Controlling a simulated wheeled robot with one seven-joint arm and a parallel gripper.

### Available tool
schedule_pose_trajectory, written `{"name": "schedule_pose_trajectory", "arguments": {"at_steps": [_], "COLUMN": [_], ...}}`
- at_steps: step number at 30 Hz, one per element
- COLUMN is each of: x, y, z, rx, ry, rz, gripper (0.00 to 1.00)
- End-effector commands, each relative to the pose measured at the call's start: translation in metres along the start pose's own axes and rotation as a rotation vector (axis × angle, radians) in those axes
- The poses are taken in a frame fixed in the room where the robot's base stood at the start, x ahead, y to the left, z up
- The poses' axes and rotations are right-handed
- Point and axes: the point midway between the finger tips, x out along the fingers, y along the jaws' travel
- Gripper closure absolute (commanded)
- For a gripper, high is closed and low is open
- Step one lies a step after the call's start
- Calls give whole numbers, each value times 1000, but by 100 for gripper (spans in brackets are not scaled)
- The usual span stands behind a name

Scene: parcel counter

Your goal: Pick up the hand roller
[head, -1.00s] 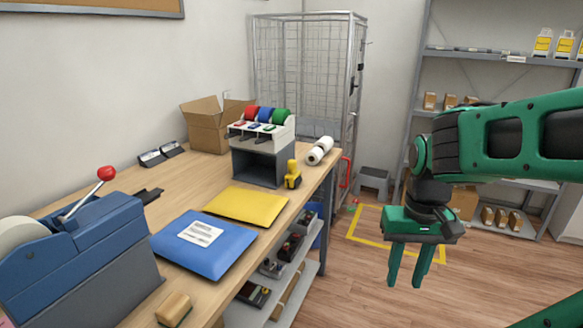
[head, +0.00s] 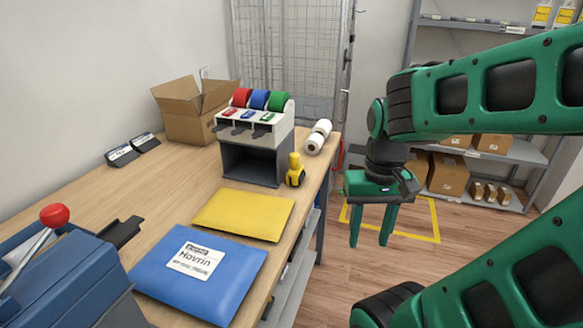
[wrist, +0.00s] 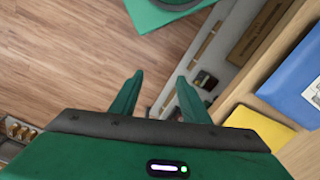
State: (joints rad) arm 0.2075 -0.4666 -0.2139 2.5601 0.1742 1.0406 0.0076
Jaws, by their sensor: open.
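My gripper (head: 369,243) is open and empty, pointing down over the floor to the right of the counter, well apart from the tool. In the wrist view the two green fingers (wrist: 160,78) are spread with nothing between them. I do not make out the roller in the wrist view.
A dispenser with red, blue and green rolls (head: 253,135) stands left of the tool, and white rolls (head: 318,137) lie behind it. A yellow envelope (head: 243,214) and blue parcel (head: 200,272) lie in front. An open carton (head: 190,120) stands at the back.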

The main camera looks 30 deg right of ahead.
Motion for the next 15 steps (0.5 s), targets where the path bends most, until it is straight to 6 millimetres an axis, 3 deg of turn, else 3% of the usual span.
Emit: {"name": "schedule_pose_trajectory", "arguments": {"at_steps": [1, 2, 3, 5, 8, 15], "x": [-4, -4, -4, -3, 1, 19], "y": [5, 5, 3, -3, -16, -52], "z": [7, 7, 4, -5, -30, -111], "rx": [5, 14, 31, 71, 177, 552], "ry": [9, 13, 15, 18, 22, -7], "rz": [-7, -11, -15, -27, -66, -266], "gripper": [45, 38, 28, 23, 23, 23]}}
